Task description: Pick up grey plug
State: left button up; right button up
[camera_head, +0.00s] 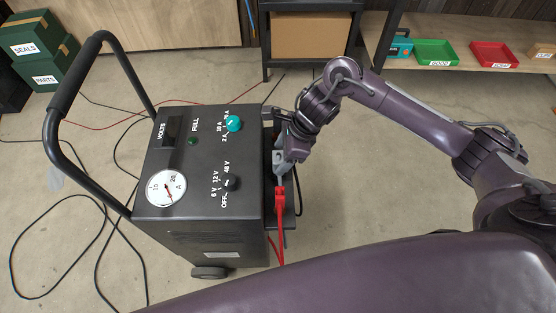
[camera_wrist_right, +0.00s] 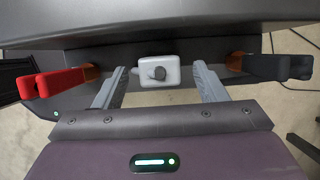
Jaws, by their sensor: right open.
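The grey plug (camera_wrist_right: 159,72), a light block with a round darker knob on its front, sits on the side of the dark cart in the right wrist view. My right gripper (camera_wrist_right: 156,82) is open, with one grey finger to each side of the plug and no clear contact. In the head view my right gripper (camera_head: 281,163) is at the right side of the charger cart (camera_head: 180,215), pointing down, and the plug cannot be made out there. My left gripper is not in view.
A red clamp (camera_wrist_right: 62,82) and a black clamp (camera_wrist_right: 275,67) flank the plug. The cart has a tall handle (camera_head: 65,92). Cables (camera_head: 105,235) lie on the floor at left. A shelf with green (camera_head: 436,52) and red (camera_head: 494,54) bins stands behind.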

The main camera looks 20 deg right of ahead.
jog(key=shift+x, duration=1.25)
jog(key=c, duration=1.4)
